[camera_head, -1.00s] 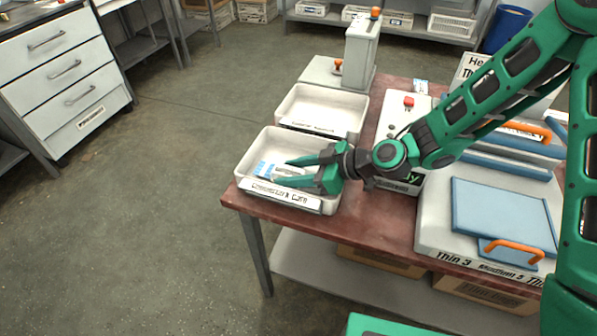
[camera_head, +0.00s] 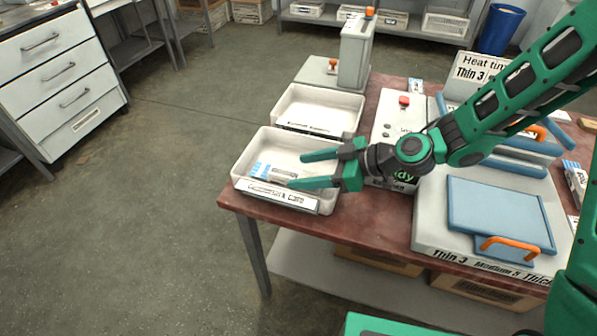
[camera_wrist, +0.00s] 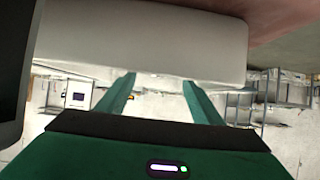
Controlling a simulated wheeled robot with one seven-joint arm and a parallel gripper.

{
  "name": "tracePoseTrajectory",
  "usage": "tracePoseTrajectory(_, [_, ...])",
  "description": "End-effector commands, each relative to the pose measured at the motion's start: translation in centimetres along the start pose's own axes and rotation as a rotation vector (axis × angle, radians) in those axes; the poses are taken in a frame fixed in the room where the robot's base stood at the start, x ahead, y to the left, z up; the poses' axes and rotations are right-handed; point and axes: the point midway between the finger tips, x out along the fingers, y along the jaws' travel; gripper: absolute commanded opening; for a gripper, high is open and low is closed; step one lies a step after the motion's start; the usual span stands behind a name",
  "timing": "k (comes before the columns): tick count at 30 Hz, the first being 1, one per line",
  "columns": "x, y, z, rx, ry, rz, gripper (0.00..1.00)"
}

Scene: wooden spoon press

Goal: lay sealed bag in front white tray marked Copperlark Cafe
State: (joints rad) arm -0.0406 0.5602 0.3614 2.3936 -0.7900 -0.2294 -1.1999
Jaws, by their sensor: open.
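The front white tray (camera_head: 252,160) stands at the table's left front corner. Its front label is partly legible and seems to read Copperlark Cafe. A bag with blue and white markings (camera_head: 262,170) lies inside it, on the tray floor towards the left front. My gripper (camera_head: 296,170) is open, with its two green fingers apart over the right part of the tray and nothing held between them. In the wrist view the fingers (camera_wrist: 160,92) are spread, with a pale tray wall (camera_wrist: 140,45) beyond them; the bag does not show there.
A second white tray (camera_head: 352,122) stands just behind. A grey device with an orange knob (camera_head: 357,50) is at the back. A box with a red button (camera_head: 404,101) and a blue-plated press (camera_head: 495,215) stand to the right. Open floor lies left of the table (camera_head: 232,200).

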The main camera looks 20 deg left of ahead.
Motion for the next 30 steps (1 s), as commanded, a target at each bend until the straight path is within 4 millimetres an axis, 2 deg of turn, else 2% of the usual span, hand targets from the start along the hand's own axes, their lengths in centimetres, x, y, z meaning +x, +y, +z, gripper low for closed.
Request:
tracePoseTrajectory(1, [-1.2,0.2,0.0,0.000,-0.001,0.006,0.60])
tracePoseTrajectory(6, [-4.2,0.1,0.0,0.001,0.000,0.005,0.60])
tracePoseTrajectory(12, [-6.1,0.0,0.0,0.001,0.000,0.002,0.60])
tracePoseTrajectory(30, [-6.5,0.0,0.0,0.001,0.000,0.001,0.60])
